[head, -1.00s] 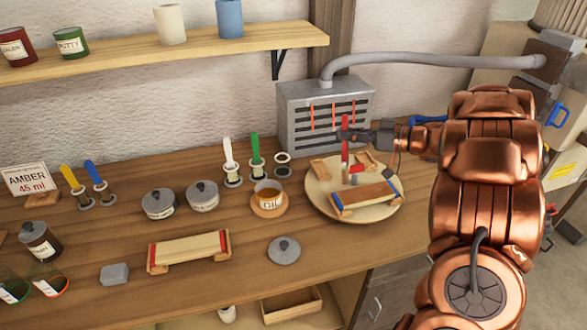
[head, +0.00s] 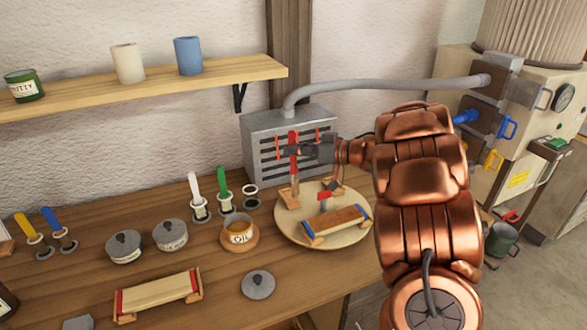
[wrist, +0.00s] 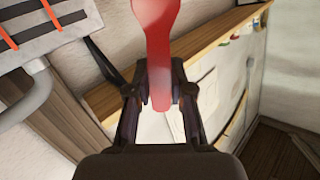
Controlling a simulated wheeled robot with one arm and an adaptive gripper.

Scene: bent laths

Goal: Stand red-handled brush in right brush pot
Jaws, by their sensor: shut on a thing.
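The red-handled brush (head: 294,158) is upright in my gripper (head: 296,150), in front of the grey slatted box and above the round board. In the wrist view its red handle (wrist: 156,30) rises between the two dark fingers (wrist: 160,88), which are shut on it. Its lower end is hard to make out. White-handled (head: 197,190) and green-handled (head: 222,182) brushes stand in small ringed holders, with an empty ringed holder (head: 250,196) to their right. A cream pot (head: 128,64) and a blue pot (head: 188,56) stand on the shelf. I cannot tell which is the right brush pot.
The round board (head: 285,232) carries a blue-ended lath piece (head: 337,224) and small blocks. The grey slatted box (head: 262,150) with a hose stands behind. The oil cup (head: 238,232), lidded tins (head: 124,247) and a red-ended lath piece (head: 157,292) are on the bench.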

